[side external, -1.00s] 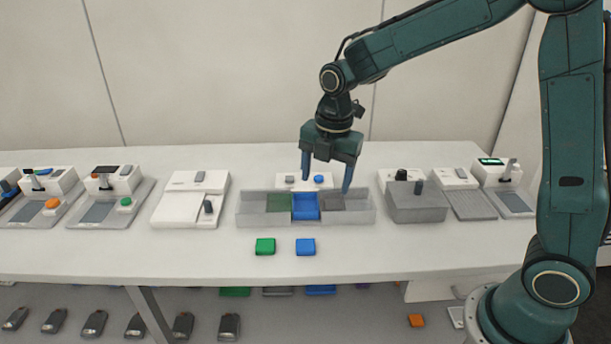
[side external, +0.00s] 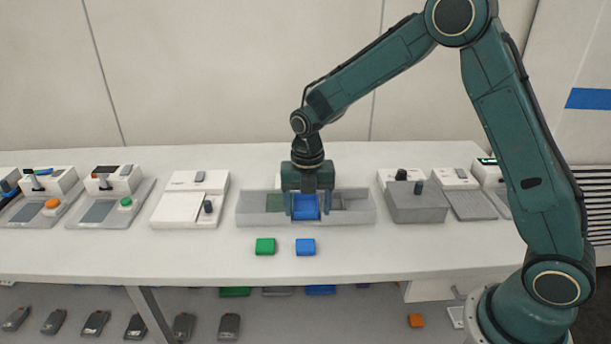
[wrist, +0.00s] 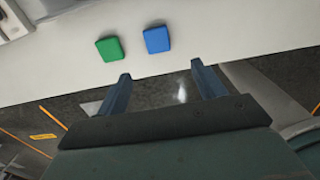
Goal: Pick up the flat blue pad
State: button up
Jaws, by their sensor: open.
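A small flat blue pad (side external: 305,247) lies on the white table in front of a grey tray (side external: 355,217). It also shows in the wrist view (wrist: 157,39), just beyond my fingertips. A second blue piece (side external: 306,205) fills the tray's middle compartment, partly hidden by my gripper. I cannot tell whether the fingers touch the tray. In the wrist view my gripper (wrist: 161,72) has nothing between its fingers.
A green pad (side external: 265,246) lies left of the small blue pad. A white device (side external: 190,200) stands left of the tray and a grey box (side external: 418,205) stands right of it. The table front is otherwise clear. An orange block (side external: 416,320) lies below the table.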

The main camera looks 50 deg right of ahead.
send_over(305, 245)
jog(key=f, duration=0.6)
jog(key=shift+s+f, duration=0.15)
jog(key=shift+s, duration=0.2)
jog(key=shift+f, duration=0.1)
jog(key=shift+f, duration=0.15)
jog(key=shift+w+f, duration=0.15)
jog(key=shift+f, duration=1.1)
jog(key=shift+w+f, duration=0.15)
jog(key=shift+f, duration=1.05)
jog(key=c, duration=1.1)
jog(key=shift+r, duration=0.15)
notch_tip(305, 245, up, 20)
jog(key=shift+f, duration=0.1)
